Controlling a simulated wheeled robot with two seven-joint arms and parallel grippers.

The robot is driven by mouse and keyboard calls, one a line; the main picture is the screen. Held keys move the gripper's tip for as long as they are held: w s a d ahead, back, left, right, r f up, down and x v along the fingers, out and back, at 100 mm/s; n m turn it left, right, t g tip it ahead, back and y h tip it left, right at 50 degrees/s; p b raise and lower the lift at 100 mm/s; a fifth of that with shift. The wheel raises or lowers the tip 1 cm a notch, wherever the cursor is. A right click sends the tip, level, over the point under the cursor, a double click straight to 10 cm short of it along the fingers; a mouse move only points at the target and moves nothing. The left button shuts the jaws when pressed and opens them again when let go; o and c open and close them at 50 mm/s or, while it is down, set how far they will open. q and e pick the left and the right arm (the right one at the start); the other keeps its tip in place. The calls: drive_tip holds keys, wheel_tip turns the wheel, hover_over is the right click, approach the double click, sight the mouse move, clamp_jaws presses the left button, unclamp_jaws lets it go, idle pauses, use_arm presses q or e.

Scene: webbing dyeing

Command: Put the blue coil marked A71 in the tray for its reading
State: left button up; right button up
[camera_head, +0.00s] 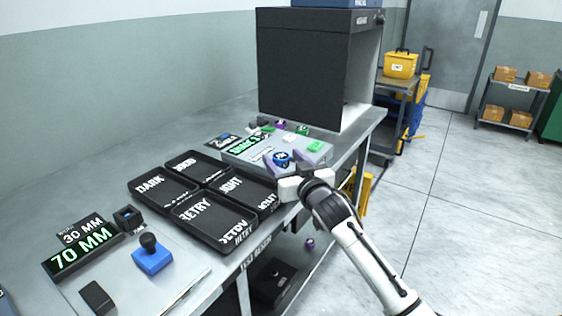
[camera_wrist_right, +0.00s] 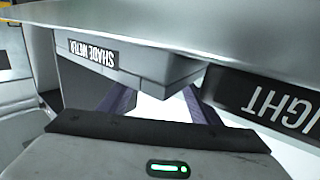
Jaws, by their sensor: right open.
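A blue coil (camera_head: 281,158) with a white mark sits at the near edge of the grey shade meter (camera_head: 238,157). The mark is too small to read. My right gripper (camera_head: 296,156) is open at the meter's front, its fingers to either side and the coil close to the left one. I cannot tell whether they touch. The wrist view shows the open fingers (camera_wrist_right: 160,98), but not the coil. The meter's green display (camera_head: 246,145) is hard to read. Black trays include DARK (camera_head: 150,184), GOOD (camera_head: 184,162), LIGHT (camera_head: 232,183) and RETRY (camera_head: 193,208). My left gripper is out of view.
Small purple (camera_head: 281,125) and green (camera_head: 302,130) items lie behind the meter, before a large dark cabinet (camera_head: 300,68). A blue stamp (camera_head: 152,258) and a 70 MM display (camera_head: 82,249) stand at the near left. My right arm crosses the bench's front edge.

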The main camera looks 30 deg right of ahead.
sight(284, 160)
drive_tip(key=shift+w, duration=0.1)
drive_tip(key=shift+c, duration=0.2)
drive_tip(key=c, duration=1.2)
drive_tip(key=shift+r, duration=0.1)
wheel_tip(284, 160, up, 9)
drive_tip(key=shift+r+p, duration=0.15)
drive_tip(key=shift+p, duration=0.55)
drive_tip(key=shift+r, duration=0.25)
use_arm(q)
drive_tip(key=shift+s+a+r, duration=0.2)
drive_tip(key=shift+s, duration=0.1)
